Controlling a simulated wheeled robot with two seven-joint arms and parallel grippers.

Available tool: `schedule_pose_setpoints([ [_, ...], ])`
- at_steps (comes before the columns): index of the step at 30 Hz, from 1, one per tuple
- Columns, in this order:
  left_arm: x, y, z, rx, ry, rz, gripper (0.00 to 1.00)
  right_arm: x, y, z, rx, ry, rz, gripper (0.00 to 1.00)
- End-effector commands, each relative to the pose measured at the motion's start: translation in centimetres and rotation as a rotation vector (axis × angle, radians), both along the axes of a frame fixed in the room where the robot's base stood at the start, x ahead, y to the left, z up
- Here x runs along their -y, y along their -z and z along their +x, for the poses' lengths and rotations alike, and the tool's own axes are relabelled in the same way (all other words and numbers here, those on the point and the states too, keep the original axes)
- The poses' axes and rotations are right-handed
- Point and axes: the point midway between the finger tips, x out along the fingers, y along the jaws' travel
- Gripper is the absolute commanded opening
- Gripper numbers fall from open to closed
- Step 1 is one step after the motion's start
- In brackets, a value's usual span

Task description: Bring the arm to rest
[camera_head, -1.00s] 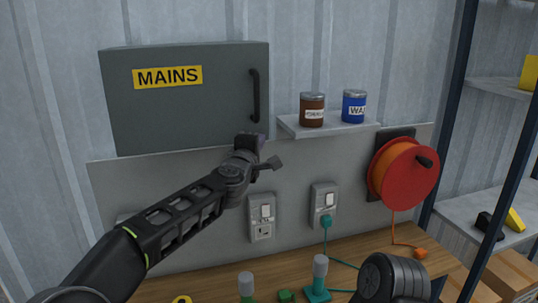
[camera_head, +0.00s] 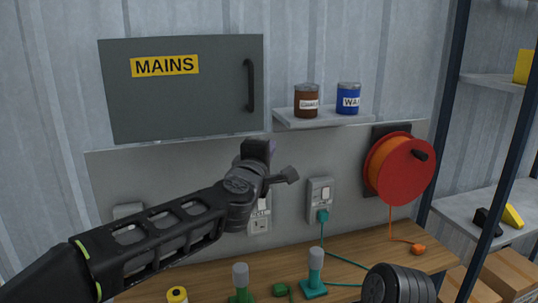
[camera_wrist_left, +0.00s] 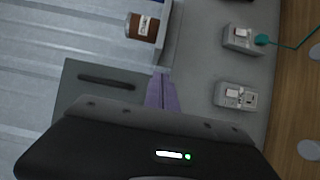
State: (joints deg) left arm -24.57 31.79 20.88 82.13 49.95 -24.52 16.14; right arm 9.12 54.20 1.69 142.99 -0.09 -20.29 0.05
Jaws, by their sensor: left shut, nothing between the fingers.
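My left arm comes in from the lower left in the head view. Its left gripper (camera_head: 268,147) stands in front of the grey wall panel, below the MAINS cabinet, and partly covers the middle wall socket. In the left wrist view the purple fingers (camera_wrist_left: 162,92) are together with nothing between them. They appear apart from the cabinet and the sockets.
The grey MAINS cabinet (camera_head: 190,100) has its door shut. A shelf (camera_head: 325,119) holds a brown tin (camera_head: 307,103) and a blue tin (camera_head: 348,100). A red cable reel (camera_head: 407,172) hangs right. The wooden bench (camera_head: 365,248) carries several grey-topped tools and a teal cable.

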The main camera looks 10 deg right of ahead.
Motion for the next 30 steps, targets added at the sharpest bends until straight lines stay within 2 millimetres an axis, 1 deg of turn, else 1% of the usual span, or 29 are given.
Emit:
schedule_pose_setpoints([
  [10, 0.1, -0.1, -0.2, 0.0, 0.001, 0.001, 0.0, 0.0, 0.0, 0.0, 0.0, 0.0, 0.0, 0.0],
  [13, 0.2, -0.1, -0.3, 0.018, 0.006, 0.03, 0.0, 0.0, 0.0, 0.0, 0.0, 0.0, 0.0, 0.0],
  [14, 0.4, 0.2, -0.5, 0.032, 0.014, 0.057, 0.0, 0.0, 0.0, 0.0, 0.0, 0.0, 0.0, 0.0],
  [17, 1.4, 2.8, -1.3, 0.059, 0.049, 0.168, 0.0, 0.0, 0.0, 0.0, 0.0, 0.0, 0.0, 0.0],
  [20, 2.3, 7.7, -2.1, 0.067, 0.095, 0.307, 0.0, 0.0, 0.0, 0.0, 0.0, 0.0, 0.0, 0.0],
  [21, 2.3, 10.3, -2.4, 0.064, 0.116, 0.37, 0.0, 0.0, 0.0, 0.0, 0.0, 0.0, 0.0, 0.0],
  [23, 2.0, 14.5, -2.8, 0.053, 0.147, 0.465, 0.0, 0.0, 0.0, 0.0, 0.0, 0.0, 0.0, 0.0],
  [24, 1.6, 17.7, -3.1, 0.041, 0.171, 0.53, 0.0, 0.0, 0.0, 0.0, 0.0, 0.0, 0.0, 0.0],
  [26, 0.6, 22.5, -3.8, 0.018, 0.21, 0.623, 0.0, 0.0, 0.0, 0.0, 0.0, 0.0, 0.0, 0.0],
  [27, -0.2, 25.7, -4.5, 0.001, 0.238, 0.682, 0.0, 0.0, 0.0, 0.0, 0.0, 0.0, 0.0, 0.0],
  [29, -1.6, 30.4, -5.6, -0.031, 0.281, 0.763, 0.0, 0.0, 0.0, 0.0, 0.0, 0.0, 0.0, 0.0],
  [30, -2.6, 33.4, -6.6, -0.053, 0.314, 0.813, 0.0, 0.0, 0.0, 0.0, 0.0, 0.0, 0.0, 0.0],
])
